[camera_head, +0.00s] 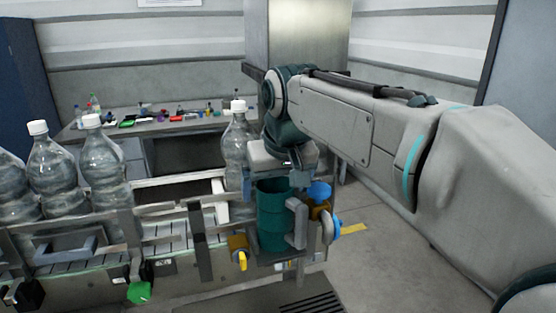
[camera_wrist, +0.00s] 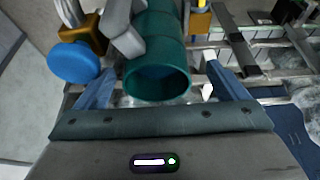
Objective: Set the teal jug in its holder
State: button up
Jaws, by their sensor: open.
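The teal jug (camera_head: 272,225) stands upright at the near side of the conveyor, its grey handle (camera_head: 297,224) facing right. My gripper (camera_head: 283,178) is directly above it, pointing down. In the wrist view the jug's open rim (camera_wrist: 157,84) shows between my two blue fingers (camera_wrist: 158,72), which are spread apart with one on each side. I cannot tell whether the fingers touch the jug. Its base is partly hidden, and I cannot make out a separate holder.
A blue knob on an orange block (camera_head: 319,192) is close to the jug's right. A yellow-handled fitting (camera_head: 240,255) is at its left. Clear bottles (camera_head: 103,165) stand along the conveyor, one just behind my gripper. A bench (camera_head: 160,125) with small items is behind.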

jog(key=v, duration=1.3)
jog(key=shift+s, duration=0.15)
jog(key=shift+d+f, duration=0.1)
jog(key=shift+f, duration=0.05)
jog(key=shift+m+h, duration=0.3)
jog(key=shift+m, duration=0.5)
jog(key=s+d+f, duration=0.1)
jog(key=d+f, duration=0.1)
jog(key=f, duration=0.2)
jog(key=s+d+f, duration=0.1)
jog(key=d+f, duration=0.1)
jog(key=f, duration=0.3)
jog(key=s+d+f, duration=0.1)
jog(key=d+f, duration=0.1)
jog(key=f, duration=0.2)
jog(key=shift+s+d+f, duration=0.3)
jog(key=shift+d+f, duration=0.05)
jog(key=shift+d, duration=0.05)
jog(key=s+d+f, duration=0.2)
jog(key=s+f, duration=0.2)
jog(key=f, duration=0.3)
jog(key=s+d+f+m, duration=0.1)
jog(key=s+d+f, duration=0.2)
jog(key=f, duration=0.5)
jog(key=shift+s+f+m+g+h, duration=0.3)
jog(key=shift+s+f+g, duration=0.1)
jog(key=shift+s, duration=0.45)
